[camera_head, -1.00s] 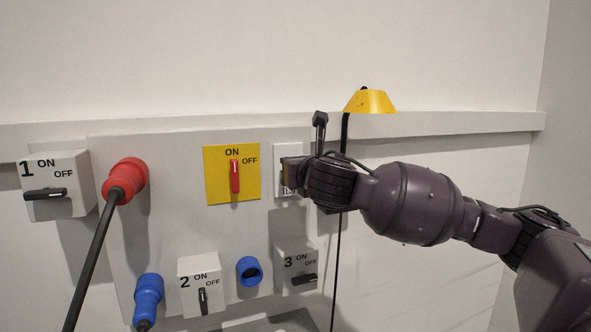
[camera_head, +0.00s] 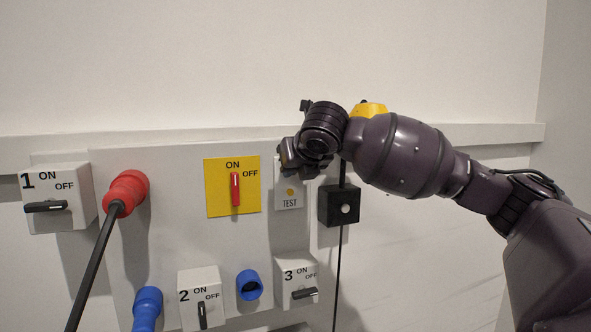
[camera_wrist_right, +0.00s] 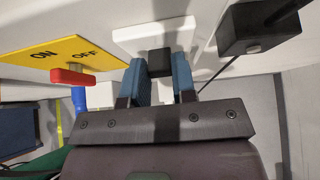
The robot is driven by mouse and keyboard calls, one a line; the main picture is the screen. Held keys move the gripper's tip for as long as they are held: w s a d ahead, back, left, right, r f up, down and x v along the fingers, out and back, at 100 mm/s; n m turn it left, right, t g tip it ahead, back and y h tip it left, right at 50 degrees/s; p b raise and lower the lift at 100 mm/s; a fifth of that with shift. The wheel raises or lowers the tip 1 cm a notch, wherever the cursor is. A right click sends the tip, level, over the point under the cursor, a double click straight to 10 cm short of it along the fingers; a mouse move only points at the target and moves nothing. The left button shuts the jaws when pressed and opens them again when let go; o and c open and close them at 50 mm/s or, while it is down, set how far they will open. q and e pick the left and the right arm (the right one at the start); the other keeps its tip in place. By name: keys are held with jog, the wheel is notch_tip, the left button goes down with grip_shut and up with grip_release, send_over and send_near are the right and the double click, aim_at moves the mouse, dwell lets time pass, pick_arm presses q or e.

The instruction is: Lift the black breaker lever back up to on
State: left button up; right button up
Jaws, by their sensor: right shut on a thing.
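The breaker's white plate (camera_head: 289,202) with a yellow dot and the word TEST is on the grey panel, right of the yellow switch plate. My right gripper (camera_head: 293,160) is at the top of this plate and covers the lever in the head view. In the right wrist view, my right gripper's blue fingers (camera_wrist_right: 161,76) are shut on the black breaker lever (camera_wrist_right: 159,62), with the white plate (camera_wrist_right: 150,36) behind it. My left gripper is not in view.
A yellow plate (camera_head: 213,190) carries a red switch lever (camera_head: 235,189). A black box (camera_head: 339,206) with a pale button hangs close below my right wrist on a cable. Switch boxes 1 (camera_head: 70,190), 2 (camera_head: 186,312) and 3 (camera_head: 292,268) and a red plug (camera_head: 128,191) are around.

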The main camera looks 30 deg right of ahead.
jog(key=shift+r, duration=0.15)
jog(key=o, duration=0.9)
jog(key=b+v, duration=0.1)
jog(key=v, duration=0.9)
jog(key=shift+s+r, duration=0.2)
jog(key=shift+s, duration=0.1)
jog(key=shift+a, duration=0.1)
